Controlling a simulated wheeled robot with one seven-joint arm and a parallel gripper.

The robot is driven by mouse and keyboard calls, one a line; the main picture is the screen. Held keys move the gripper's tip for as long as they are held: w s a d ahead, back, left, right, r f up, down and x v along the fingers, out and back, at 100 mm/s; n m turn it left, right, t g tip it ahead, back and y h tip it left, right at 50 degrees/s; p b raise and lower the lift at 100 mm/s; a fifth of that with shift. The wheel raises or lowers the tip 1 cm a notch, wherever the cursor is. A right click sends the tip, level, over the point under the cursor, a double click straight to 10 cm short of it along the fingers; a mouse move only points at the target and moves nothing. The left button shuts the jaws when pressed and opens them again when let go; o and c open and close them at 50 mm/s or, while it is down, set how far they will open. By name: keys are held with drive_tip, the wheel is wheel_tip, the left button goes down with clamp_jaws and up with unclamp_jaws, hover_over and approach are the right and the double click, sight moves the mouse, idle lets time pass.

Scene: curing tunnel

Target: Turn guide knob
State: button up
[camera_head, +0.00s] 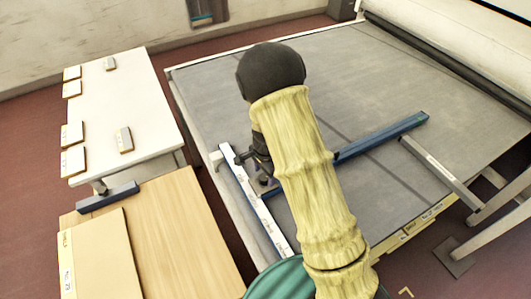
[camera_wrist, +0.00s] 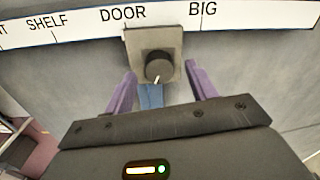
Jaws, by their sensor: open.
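The guide knob (camera_wrist: 158,67) is a round black knob with a white pointer line, on a grey square block (camera_wrist: 137,42). The pointer points down and slightly left in the wrist view. The block sits at the white scale strip (camera_wrist: 75,27), just below and between the words DOOR and BIG. The blue guide bar (camera_wrist: 150,97) runs from the block toward my gripper, and crosses the belt in the head view (camera_head: 390,135). My gripper (camera_wrist: 160,72) is open, its purple fingers either side of the knob, with gaps visible. My arm partly hides this area in the head view.
The grey belt table (camera_head: 300,75) spreads behind and right of my arm. A white support bar (camera_head: 440,170) meets the guide bar. At left stand a white table (camera_head: 115,95) with several small blocks and a wooden table (camera_head: 175,225) with a board on it.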

sight(267, 179)
wheel_tip(267, 179, up, 16)
drive_tip(key=b, duration=0.1)
drive_tip(key=shift+s+d+b, duration=0.25)
drive_tip(key=shift+s+b, duration=0.15)
idle(0.3)
drive_tip(key=s+d+n+t, duration=0.1)
drive_tip(key=s+d+n, duration=0.4)
drive_tip(key=s, duration=0.2)
drive_tip(key=s+d+n+t, duration=0.1)
drive_tip(key=s+d+n, duration=0.3)
drive_tip(key=s+n, duration=0.2)
drive_tip(key=shift+s+d, duration=0.35)
drive_tip(key=shift+s, duration=0.9)
